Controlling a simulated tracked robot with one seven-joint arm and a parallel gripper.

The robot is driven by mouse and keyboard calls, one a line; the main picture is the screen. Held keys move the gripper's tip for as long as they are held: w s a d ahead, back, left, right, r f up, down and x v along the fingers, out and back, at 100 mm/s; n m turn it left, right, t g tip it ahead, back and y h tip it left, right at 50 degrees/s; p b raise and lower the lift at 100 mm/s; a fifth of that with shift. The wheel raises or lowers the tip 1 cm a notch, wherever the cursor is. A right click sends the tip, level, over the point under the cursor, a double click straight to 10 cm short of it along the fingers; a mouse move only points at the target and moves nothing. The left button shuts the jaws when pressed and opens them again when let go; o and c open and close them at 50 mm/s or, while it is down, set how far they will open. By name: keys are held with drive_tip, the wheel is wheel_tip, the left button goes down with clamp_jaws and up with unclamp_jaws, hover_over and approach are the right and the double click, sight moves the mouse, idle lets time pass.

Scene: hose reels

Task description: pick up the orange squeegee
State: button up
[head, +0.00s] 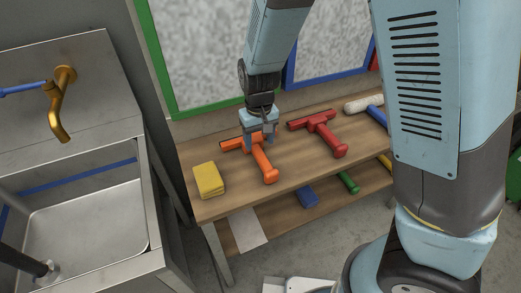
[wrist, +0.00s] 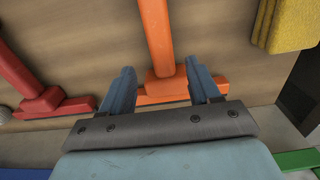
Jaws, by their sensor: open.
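The orange squeegee (head: 262,160) lies on the upper wooden shelf, its handle pointing toward the front edge and its crossbar at the back. In the wrist view, its handle (wrist: 156,35) runs up the picture and its crossbar passes between and beyond the two fingers. My gripper (head: 260,140) is open above the squeegee, near where the handle meets the crossbar. In the wrist view, my gripper (wrist: 160,80) has one finger on each side of that joint. Whether the fingers touch the squeegee cannot be told.
A red squeegee (head: 320,130) lies to the right and a yellow sponge (head: 208,180) to the left on the shelf (head: 225,205). A white roller (head: 363,103) lies farther right. A metal sink (head: 85,225) stands at left. Green- and blue-framed panels stand behind.

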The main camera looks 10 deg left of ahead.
sight(257, 147)
drive_tip(key=shift+w+a+f, duration=0.1)
drive_tip(key=shift+a+f, duration=0.05)
drive_tip(key=shift+f, duration=0.7)
drive_tip(key=shift+w+a+f, duration=0.1)
drive_tip(key=shift+w+f, duration=0.05)
drive_tip(key=shift+f, duration=0.75)
drive_tip(key=shift+w+a+f, duration=0.1)
drive_tip(key=shift+a+f, duration=0.05)
drive_tip(key=shift+f, duration=0.7)
drive_tip(key=shift+c, duration=0.3)
drive_tip(key=c, duration=1)
drive_tip(key=shift+r, duration=0.1)
